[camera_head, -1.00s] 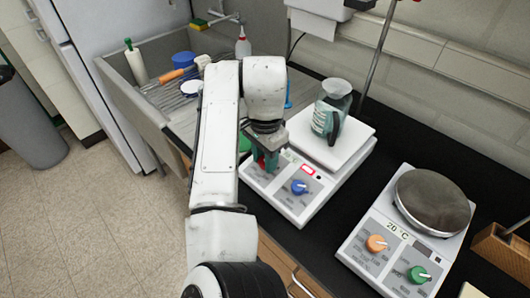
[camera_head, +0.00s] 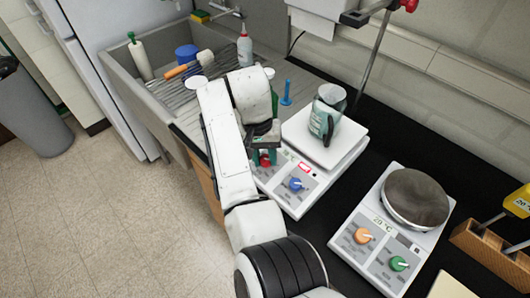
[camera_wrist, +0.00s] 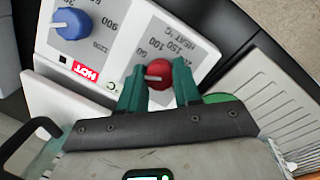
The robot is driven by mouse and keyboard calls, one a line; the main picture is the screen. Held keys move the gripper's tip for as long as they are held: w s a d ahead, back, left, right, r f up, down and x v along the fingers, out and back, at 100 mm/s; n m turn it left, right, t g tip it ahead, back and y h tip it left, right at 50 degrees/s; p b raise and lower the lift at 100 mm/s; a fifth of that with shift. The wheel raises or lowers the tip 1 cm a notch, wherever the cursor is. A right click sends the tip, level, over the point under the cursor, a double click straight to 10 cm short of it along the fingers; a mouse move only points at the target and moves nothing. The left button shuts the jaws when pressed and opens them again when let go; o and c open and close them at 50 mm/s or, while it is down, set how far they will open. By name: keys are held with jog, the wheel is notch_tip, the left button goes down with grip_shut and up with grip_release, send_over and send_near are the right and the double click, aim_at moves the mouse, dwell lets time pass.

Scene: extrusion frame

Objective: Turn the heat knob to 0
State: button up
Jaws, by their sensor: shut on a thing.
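The heat knob (camera_wrist: 158,75) is red with a pale pointer line and sits on the front panel of a white hotplate (camera_head: 290,207). In the wrist view my gripper (camera_wrist: 158,88) has its two green fingers on either side of this knob, shut on it. The pointer lies roughly level in that view, pointing left. A blue knob (camera_wrist: 71,23) is beside it on the same panel, also seen in the head view (camera_head: 296,184). A red HOT sign (camera_wrist: 86,73) is lit. In the head view my arm partly covers the red knob (camera_head: 264,159).
A glass vessel with greenish liquid (camera_head: 323,117) stands on the hotplate's white top. A second hotplate (camera_head: 340,240) with orange and green knobs is to the right. A sink (camera_head: 112,72) with a drying rack is at the left. Black bench shows between the hotplates.

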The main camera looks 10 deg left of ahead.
jog(key=shift+n, duration=0.4)
jog(key=o, duration=1.1)
jog(key=shift+c, duration=0.2)
jog(key=shift+r, duration=0.1)
notch_tip(320, 180, up, 10)
jog(key=a, duration=0.1)
jog(key=shift+w+a+r, duration=0.25)
jog(key=shift+a, duration=0.15)
